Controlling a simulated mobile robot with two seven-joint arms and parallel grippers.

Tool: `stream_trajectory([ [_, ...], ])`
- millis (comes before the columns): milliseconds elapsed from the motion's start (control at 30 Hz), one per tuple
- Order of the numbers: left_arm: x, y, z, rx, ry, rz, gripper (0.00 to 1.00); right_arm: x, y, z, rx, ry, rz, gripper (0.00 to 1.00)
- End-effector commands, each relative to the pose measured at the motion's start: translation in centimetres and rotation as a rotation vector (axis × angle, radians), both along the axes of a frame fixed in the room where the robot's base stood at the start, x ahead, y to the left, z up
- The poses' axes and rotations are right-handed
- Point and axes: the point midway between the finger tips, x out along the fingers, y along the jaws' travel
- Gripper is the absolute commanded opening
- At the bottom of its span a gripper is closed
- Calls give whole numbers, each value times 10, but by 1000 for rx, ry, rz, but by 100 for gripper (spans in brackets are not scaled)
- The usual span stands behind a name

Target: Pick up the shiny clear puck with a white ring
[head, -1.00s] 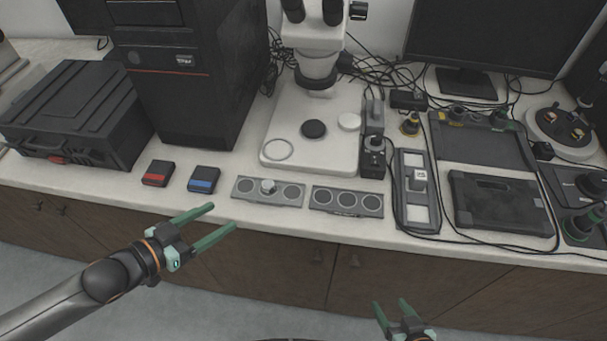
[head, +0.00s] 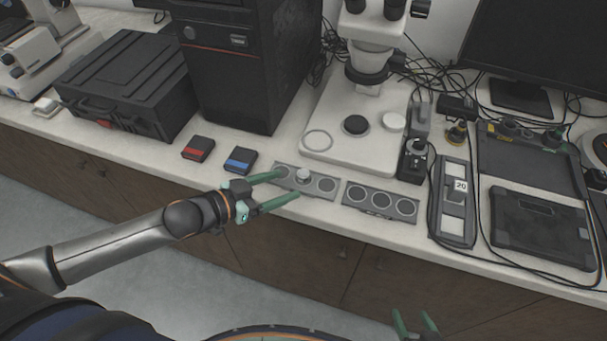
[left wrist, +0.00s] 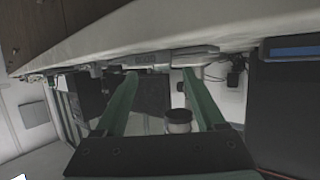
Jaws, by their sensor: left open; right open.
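A small pale, shiny puck (head: 303,175) stands in a round slot of the left grey holder plate (head: 325,187), near the counter's front edge. Its white ring is too small to make out. My left gripper (head: 288,184) is open and empty; in the head view its green fingertips reach over the left holder, just short of the puck on its left and front side. In the left wrist view the open fingers (left wrist: 160,80) point toward the counter edge. My right gripper (head: 415,322) is open and empty, low in front of the counter.
A second holder plate (head: 380,201) lies to the right, and red (head: 198,149) and blue (head: 240,160) boxes to the left. Behind stands a microscope base (head: 345,158) with discs on it. A computer tower (head: 250,70) stands behind the boxes.

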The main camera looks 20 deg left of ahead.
Motion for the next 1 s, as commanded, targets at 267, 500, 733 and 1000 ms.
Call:
stream_trajectory([
  [267,21,-12,2,-1,-4,1,72,0,0,4,0,0,0,65],
  [500,42,-26,-6,-1,-2,1,72,0,0,4,0,0,0,65],
  [733,44,-29,-9,1,0,0,72,0,0,4,0,0,0,65],
  [1000,44,-28,-8,1,-1,1,50,0,0,4,0,0,0,65],
])
